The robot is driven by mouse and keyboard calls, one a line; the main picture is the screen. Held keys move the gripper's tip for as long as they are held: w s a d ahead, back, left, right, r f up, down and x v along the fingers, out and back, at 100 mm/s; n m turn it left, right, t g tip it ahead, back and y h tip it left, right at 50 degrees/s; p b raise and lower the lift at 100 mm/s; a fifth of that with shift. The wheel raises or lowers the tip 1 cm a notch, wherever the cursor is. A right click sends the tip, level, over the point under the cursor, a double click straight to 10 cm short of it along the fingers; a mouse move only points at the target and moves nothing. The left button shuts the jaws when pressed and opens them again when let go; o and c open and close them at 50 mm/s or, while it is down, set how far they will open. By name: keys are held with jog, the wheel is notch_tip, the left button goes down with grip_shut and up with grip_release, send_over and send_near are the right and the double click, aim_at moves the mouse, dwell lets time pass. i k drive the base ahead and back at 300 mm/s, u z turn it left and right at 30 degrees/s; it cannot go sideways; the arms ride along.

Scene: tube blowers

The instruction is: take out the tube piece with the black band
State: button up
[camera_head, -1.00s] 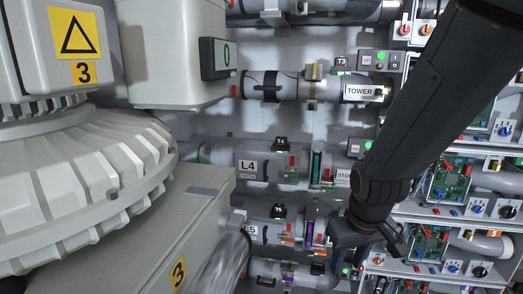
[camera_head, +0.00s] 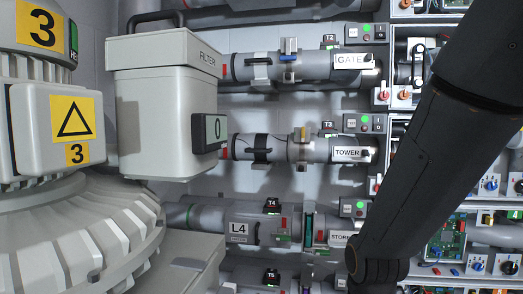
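A grey tube piece with a black band (camera_head: 261,148) sits in the row marked TOWER, between the grey filter box on the left and a clamp joint on the right. Thin dark lines run on the piece beside the band. A clamp with a yellow-brown top (camera_head: 301,135) stands at its right end. The white TOWER label (camera_head: 348,153) is further right. My dark arm comes down from the upper right and leaves the picture at the bottom, right of the tubes. My gripper is below the picture's edge.
The FILTER box (camera_head: 160,95) juts out left of the tubes. The GATE tube (camera_head: 315,66) runs above and the L4 tube (camera_head: 253,222) below. Control boxes with green lamps (camera_head: 365,118) and circuit shelves (camera_head: 448,240) stand to the right.

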aim_at(262, 150)
jog(key=k, duration=1)
jog(key=z, duration=0.7)
jog(key=i, duration=1.4)
jog(key=u, duration=2)
